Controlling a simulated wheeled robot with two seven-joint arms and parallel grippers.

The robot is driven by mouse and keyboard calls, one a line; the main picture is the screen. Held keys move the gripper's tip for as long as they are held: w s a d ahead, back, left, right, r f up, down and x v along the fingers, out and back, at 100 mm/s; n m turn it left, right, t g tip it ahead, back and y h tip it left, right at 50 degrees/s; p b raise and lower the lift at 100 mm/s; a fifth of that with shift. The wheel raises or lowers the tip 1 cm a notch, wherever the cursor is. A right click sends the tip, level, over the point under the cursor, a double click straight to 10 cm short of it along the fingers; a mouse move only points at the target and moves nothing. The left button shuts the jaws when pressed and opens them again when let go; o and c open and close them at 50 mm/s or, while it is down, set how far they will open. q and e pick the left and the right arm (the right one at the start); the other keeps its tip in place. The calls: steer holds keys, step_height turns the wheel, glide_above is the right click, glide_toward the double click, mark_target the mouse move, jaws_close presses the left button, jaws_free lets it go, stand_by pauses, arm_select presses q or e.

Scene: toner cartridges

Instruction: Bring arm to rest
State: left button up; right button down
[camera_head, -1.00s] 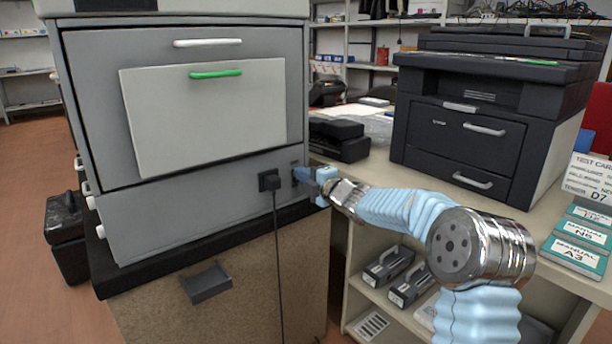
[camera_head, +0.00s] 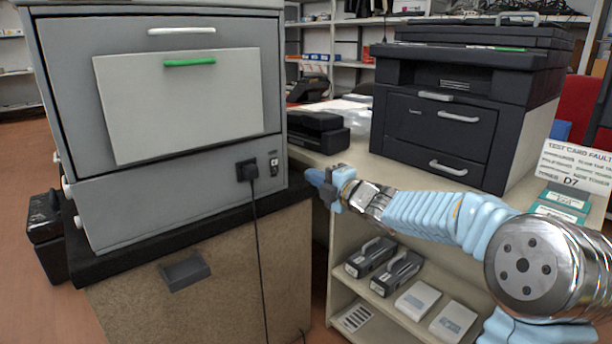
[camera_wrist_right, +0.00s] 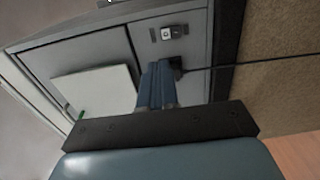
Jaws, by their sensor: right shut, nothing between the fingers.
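My right arm (camera_head: 435,215) comes in from the lower right in the head view. Its gripper (camera_head: 318,180) is shut and empty, with blue fingers pointing left toward the large grey printer (camera_head: 185,200). The fingertips are apart from the printer, to the right of its power switch (camera_head: 274,160). In the right wrist view the blue fingers (camera_wrist_right: 157,85) lie together, with the grey printer's front beyond them. The switch also shows there (camera_wrist_right: 168,33). My left gripper is not in view.
A black plug (camera_head: 247,170) with a hanging cord sits in the grey printer's front. A dark printer (camera_head: 450,110) stands on the table behind my arm. Toner cartridges (camera_head: 370,257) and boxes (camera_head: 418,300) lie on the shelf below. A fault card (camera_head: 575,165) stands at right.

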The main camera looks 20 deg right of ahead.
steer(key=shift+s, duration=0.2)
steer(key=shift+f, duration=0.1)
steer(key=s+a+f+m+g, duration=0.25)
steer(key=a+f+m, duration=0.2)
steer(key=f, duration=0.75)
steer(key=s+a+f+m+g, duration=0.25)
steer(key=a+f+m, duration=0.2)
steer(key=f, duration=0.75)
steer(key=s+a+f+m+g, duration=0.1)
steer(key=a+f+m+g, duration=0.3)
steer(key=f, duration=0.8)
steer(key=s+a+f+m+g, duration=0.2)
steer(key=s+f, duration=0.3)
steer(key=s, duration=0.3)
steer(key=s+a+f+m+g, duration=0.3)
steer(key=s+f, duration=0.3)
steer(key=s, duration=0.3)
steer(key=s+a+f+m+g+p, duration=0.1)
steer(key=s+a+f+m+g, duration=0.1)
steer(key=s, duration=0.6)
step_height(320, 180, down, 4)
steer(key=a+m, duration=0.1)
steer(key=m, duration=0.1)
steer(key=shift+s+a+r+m+h, duration=0.2)
steer(key=shift+s+a+m+h, duration=0.1)
steer(key=shift+m, duration=0.1)
steer(key=shift+w+d, duration=0.1)
